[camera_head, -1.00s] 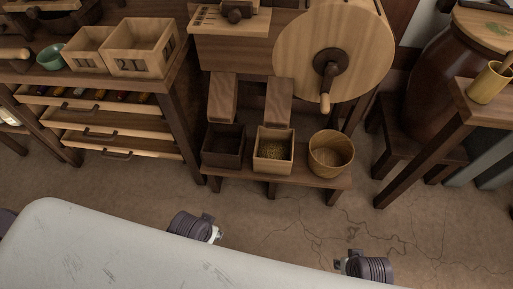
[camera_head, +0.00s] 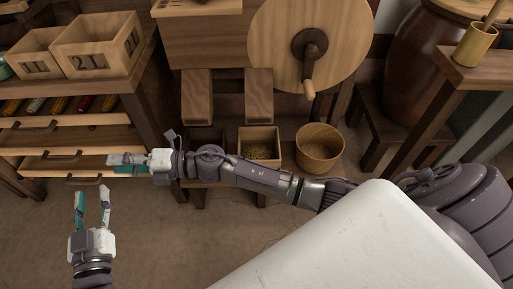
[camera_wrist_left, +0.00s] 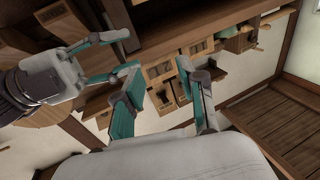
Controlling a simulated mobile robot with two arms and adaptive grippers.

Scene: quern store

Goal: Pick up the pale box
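A pale wooden box (camera_head: 259,134) with grainy stuff inside stands on the low bench, between a darker box (camera_head: 205,136) and a round tub (camera_head: 320,147). My right arm crosses in front and hides its lower part. My right gripper (camera_head: 112,164) is left of it, over the drawer front, its fingers empty; in the left wrist view (camera_wrist_left: 130,52) they stand apart. My left gripper (camera_head: 92,192) is open and empty, lower left, well away from the box. Its fingers also show in the left wrist view (camera_wrist_left: 163,72).
Two pale numbered crates (camera_head: 97,45) stand on the shelf above open drawers (camera_head: 70,140) at left. A wooden wheel with a crank (camera_head: 309,45) is above the bench. A small table (camera_head: 470,78) is at right. The floor (camera_head: 150,235) at lower left is clear.

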